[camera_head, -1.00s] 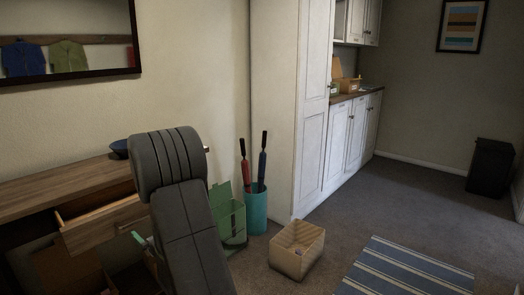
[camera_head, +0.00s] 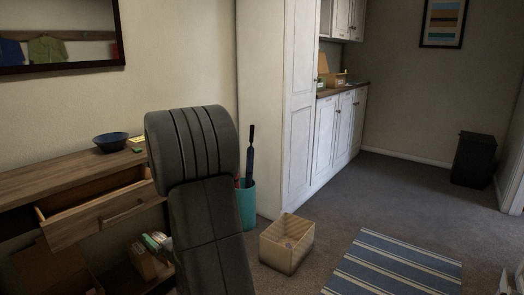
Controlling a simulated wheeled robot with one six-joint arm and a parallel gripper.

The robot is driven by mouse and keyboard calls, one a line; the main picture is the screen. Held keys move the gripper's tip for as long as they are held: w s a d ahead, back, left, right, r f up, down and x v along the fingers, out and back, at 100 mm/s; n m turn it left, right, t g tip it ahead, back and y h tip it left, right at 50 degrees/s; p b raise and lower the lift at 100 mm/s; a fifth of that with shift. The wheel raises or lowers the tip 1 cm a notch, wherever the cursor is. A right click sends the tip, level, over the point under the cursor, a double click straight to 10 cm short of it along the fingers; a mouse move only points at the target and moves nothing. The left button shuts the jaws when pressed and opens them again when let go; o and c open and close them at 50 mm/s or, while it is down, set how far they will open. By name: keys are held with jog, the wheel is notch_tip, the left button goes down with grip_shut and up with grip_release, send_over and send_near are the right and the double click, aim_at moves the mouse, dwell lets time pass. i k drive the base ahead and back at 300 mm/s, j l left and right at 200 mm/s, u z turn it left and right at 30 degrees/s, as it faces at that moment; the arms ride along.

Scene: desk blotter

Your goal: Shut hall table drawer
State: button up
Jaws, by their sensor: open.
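The hall table (camera_head: 42,183) is wooden and stands against the wall at left. Its drawer (camera_head: 78,231) is pulled out, with the open top and pale inner side showing. A bar handle (camera_head: 124,213) is on the drawer front. The drawer's right end lies close to or behind my dark grey arm in the picture. My arm rises in front of the table's right end and hides part of it. My gripper is not visible, so its place relative to the drawer cannot be told.
A blue bowl (camera_head: 110,142) sits on the tabletop. Books (camera_head: 148,262) are below the drawer. A teal umbrella bin (camera_head: 246,206) and a woven box (camera_head: 287,246) stand right of my arm. A striped rug (camera_head: 392,268) lies on otherwise open floor.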

aim_at(67, 218)
jog(key=i+z, duration=0.1)
jog(key=z, duration=1)
jog(key=i+j, duration=0.65)
jog(key=j, duration=0.25)
jog(key=i+j, duration=0.35)
jog(key=j, duration=0.15)
jog(key=i+j, duration=0.3)
jog(key=j, duration=0.15)
